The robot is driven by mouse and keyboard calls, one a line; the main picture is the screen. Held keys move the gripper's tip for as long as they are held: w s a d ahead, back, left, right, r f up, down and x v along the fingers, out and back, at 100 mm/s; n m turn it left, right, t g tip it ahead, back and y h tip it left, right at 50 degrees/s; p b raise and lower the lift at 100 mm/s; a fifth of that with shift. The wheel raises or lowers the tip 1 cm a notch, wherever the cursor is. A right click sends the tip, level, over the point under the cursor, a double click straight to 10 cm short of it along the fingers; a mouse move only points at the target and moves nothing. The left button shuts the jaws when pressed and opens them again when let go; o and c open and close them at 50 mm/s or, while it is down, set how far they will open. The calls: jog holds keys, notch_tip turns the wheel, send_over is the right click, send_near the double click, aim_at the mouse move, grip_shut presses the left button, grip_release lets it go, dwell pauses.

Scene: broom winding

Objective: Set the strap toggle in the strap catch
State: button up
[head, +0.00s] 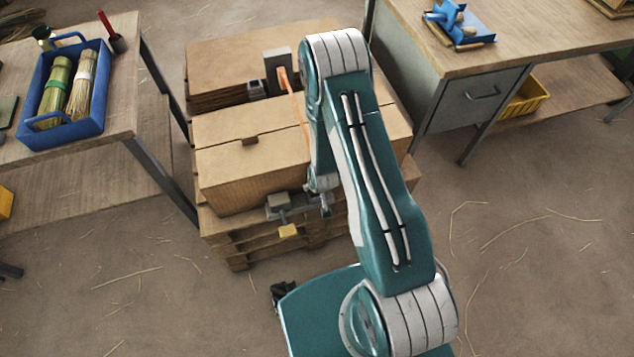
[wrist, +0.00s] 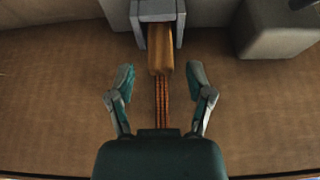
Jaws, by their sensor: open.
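The strap toggle (wrist: 160,48), a tan block, is at the mouth of the grey strap catch (wrist: 141,10) in the wrist view. Its upper end sits between the catch's side walls; how deep it is seated I cannot tell. The ribbed orange-brown strap (wrist: 162,98) runs from the toggle back towards my gripper. My gripper (wrist: 160,84) is open, one finger each side of the strap, both apart from it and the toggle. In the head view my gripper (head: 321,198) is at the front of the cardboard box, and the orange strap (head: 293,95) crosses the box top, partly hidden by my arm.
The box (head: 235,185) rests on a wooden pallet (head: 225,250). A grey bracket (head: 278,205) and a small yellow block (head: 288,231) are left of my gripper. A bench with a blue tote (head: 88,130) stands left; another bench (head: 480,62) stands right. Straw-strewn floor lies open at right.

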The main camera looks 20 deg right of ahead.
jog(key=w+r+v, duration=0.1)
jog(key=w+v, duration=0.2)
jog(key=v, duration=1.3)
jog(key=w+r+v, duration=0.2)
jog(key=w+v, duration=0.2)
jog(key=v, duration=1.2)
jog(key=s+r+t, duration=0.1)
jog(key=s+r, duration=1.4)
jog(key=r, duration=0.1)
jog(key=shift+s, duration=0.35)
